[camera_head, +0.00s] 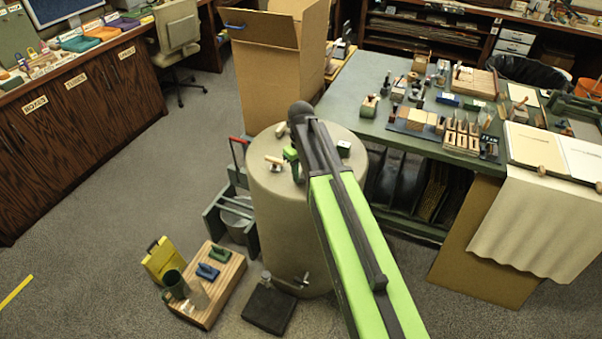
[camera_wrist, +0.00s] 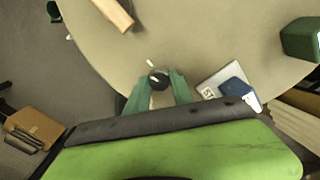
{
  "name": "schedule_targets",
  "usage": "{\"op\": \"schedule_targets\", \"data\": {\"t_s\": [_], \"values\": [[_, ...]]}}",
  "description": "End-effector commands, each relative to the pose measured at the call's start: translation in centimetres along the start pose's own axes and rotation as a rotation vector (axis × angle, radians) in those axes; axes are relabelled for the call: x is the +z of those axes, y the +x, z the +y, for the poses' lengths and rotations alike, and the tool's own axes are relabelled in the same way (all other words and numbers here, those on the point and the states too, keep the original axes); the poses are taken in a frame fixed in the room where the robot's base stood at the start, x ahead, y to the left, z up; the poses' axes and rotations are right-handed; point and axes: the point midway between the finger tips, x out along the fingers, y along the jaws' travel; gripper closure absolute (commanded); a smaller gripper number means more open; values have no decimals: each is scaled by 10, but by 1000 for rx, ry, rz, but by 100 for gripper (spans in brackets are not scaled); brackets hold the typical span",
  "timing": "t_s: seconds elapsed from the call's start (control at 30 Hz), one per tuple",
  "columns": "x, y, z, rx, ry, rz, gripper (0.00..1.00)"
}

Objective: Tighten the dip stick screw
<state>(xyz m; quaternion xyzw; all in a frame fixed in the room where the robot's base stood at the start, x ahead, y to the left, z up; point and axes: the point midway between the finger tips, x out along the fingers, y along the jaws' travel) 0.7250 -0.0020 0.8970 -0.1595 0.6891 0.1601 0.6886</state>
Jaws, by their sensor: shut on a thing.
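The dip stick screw is a small dark round knob (camera_wrist: 158,75) with a pale pointer, on the beige top of a large drum (camera_head: 262,215). My gripper (camera_wrist: 158,83) has two green fingers, one on each side of the knob, and is shut on it. In the head view my gripper (camera_head: 292,158) is low over the drum top, and my arm hides part of the lid. The knob cannot be made out in the head view. The stick below the knob is hidden.
A dark green block (camera_wrist: 300,40) and a blue piece (camera_wrist: 240,92) are at the right. A tall cardboard box (camera_head: 270,85) stands behind the drum, a cluttered green workbench (camera_head: 365,75) at right.

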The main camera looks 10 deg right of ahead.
Motion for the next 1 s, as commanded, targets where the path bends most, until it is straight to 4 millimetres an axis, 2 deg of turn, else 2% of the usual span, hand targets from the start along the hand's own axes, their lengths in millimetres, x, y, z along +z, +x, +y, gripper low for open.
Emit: {"op": "schedule_targets", "data": {"t_s": [0.43,1.0], "values": [[0,0,0,1,251,0,100],[1,0,0,0,299,-2,100]]}}
